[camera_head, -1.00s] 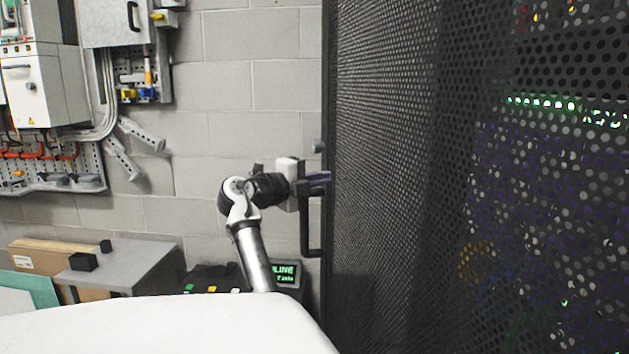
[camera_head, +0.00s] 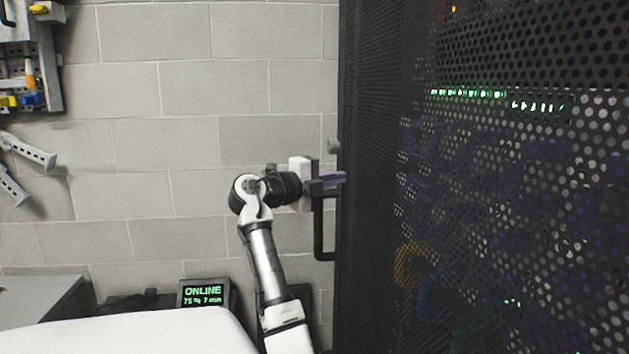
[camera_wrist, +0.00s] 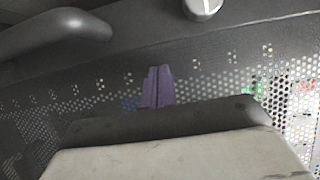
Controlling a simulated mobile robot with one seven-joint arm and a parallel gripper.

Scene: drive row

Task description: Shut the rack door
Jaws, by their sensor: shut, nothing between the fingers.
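The rack door (camera_head: 385,240) is a dark perforated panel along the right of the head view, seen at a slant. Its upright black handle (camera_head: 319,235) is at the left edge. My gripper (camera_head: 334,179) is shut and empty, with its purple fingers pointing right at the door's edge beside the handle. In the wrist view my fingertips (camera_wrist: 157,76) lie in front of the door's mesh (camera_wrist: 95,88). The handle (camera_wrist: 60,32) shows at upper left there. I cannot tell whether the fingertips touch the door or how wide any gap is.
Green lights (camera_head: 468,93) and cables show through the mesh. A block wall (camera_head: 160,130) stands behind my arm. A small ONLINE display (camera_head: 203,293) and a grey cabinet (camera_head: 40,297) stand low at left. A rounded knob (camera_wrist: 203,7) shows in the wrist view.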

